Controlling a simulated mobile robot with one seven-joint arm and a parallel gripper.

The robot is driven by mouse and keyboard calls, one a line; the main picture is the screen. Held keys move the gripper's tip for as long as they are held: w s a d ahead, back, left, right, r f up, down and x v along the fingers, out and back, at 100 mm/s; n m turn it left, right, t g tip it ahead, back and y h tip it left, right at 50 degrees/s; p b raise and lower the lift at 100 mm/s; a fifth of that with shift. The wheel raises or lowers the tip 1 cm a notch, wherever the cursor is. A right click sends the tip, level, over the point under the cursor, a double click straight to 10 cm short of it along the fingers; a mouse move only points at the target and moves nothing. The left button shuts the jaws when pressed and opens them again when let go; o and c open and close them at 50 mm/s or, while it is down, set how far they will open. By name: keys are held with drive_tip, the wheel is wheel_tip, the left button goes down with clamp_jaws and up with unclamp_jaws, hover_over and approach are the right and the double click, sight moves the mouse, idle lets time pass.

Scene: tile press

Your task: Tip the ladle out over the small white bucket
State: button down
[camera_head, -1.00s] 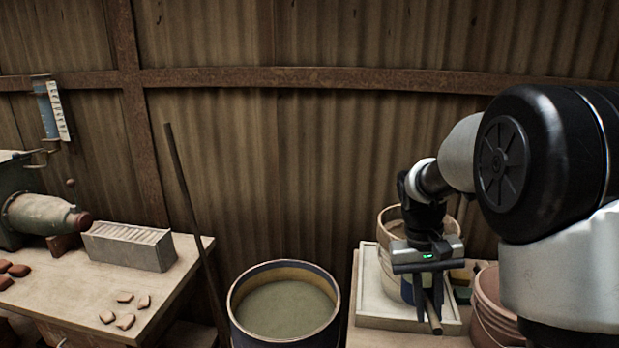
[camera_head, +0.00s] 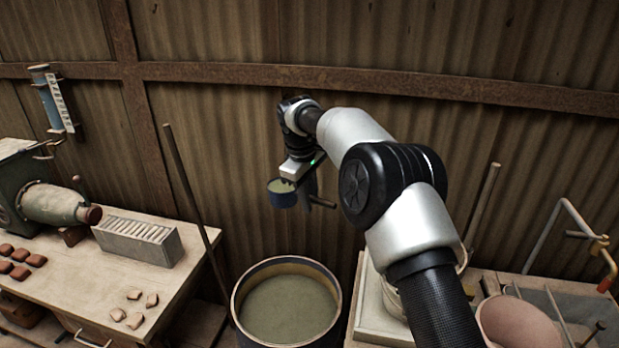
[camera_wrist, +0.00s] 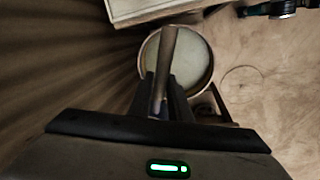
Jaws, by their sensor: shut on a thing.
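My gripper (camera_head: 308,192) is shut on the ladle's handle (camera_head: 323,202), high above the floor near the wall. The ladle's blue cup (camera_head: 283,194) hangs at the left of the gripper. It looks upright, with greenish liquid showing inside. In the wrist view the handle (camera_wrist: 170,58) sticks out from between the fingers (camera_wrist: 163,100); the cup is hidden there. The small white bucket (camera_head: 391,298) stands to the right and is mostly hidden behind my arm. The ladle is well to the left of it.
A large barrel of greenish slurry (camera_head: 240,312) stands below; its pale round surface shows in the wrist view (camera_wrist: 196,58). A pale tray (camera_head: 365,318) lies under the bucket. The left table (camera_head: 75,275) carries tiles and a grey block.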

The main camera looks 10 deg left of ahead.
drive_tip(key=shift+w+a+r, duration=0.3)
drive_tip(key=shift+w+a, duration=0.05)
drive_tip(key=shift+a, duration=0.05)
drive_tip(key=shift+s+d, duration=0.15)
drive_tip(key=shift+d, duration=1.1)
drive_tip(key=d+f+m+t+h+b, duration=0.1)
drive_tip(key=d+b, duration=0.7)
drive_tip(key=d, duration=3.1)
wheel_tip(320, 180, down, 2)
drive_tip(key=s+m+h, duration=0.1)
drive_tip(key=m, duration=0.2)
drive_tip(key=shift+d+f+t, duration=0.2)
drive_tip(key=shift+d+t, duration=0.1)
drive_tip(key=shift+d, duration=0.05)
drive_tip(key=t+h+b, duration=0.1)
drive_tip(key=b, duration=0.4)
drive_tip(key=shift+r+h+b, duration=0.3)
drive_tip(key=shift+r+b, duration=0.1)
drive_tip(key=t+h+b, duration=0.1)
drive_tip(key=b, duration=0.4)
drive_tip(key=r+t+h+b, duration=0.1)
drive_tip(key=b, duration=0.4)
drive_tip(key=shift+s+a+t, duration=0.1)
drive_tip(key=shift+t, duration=0.2)
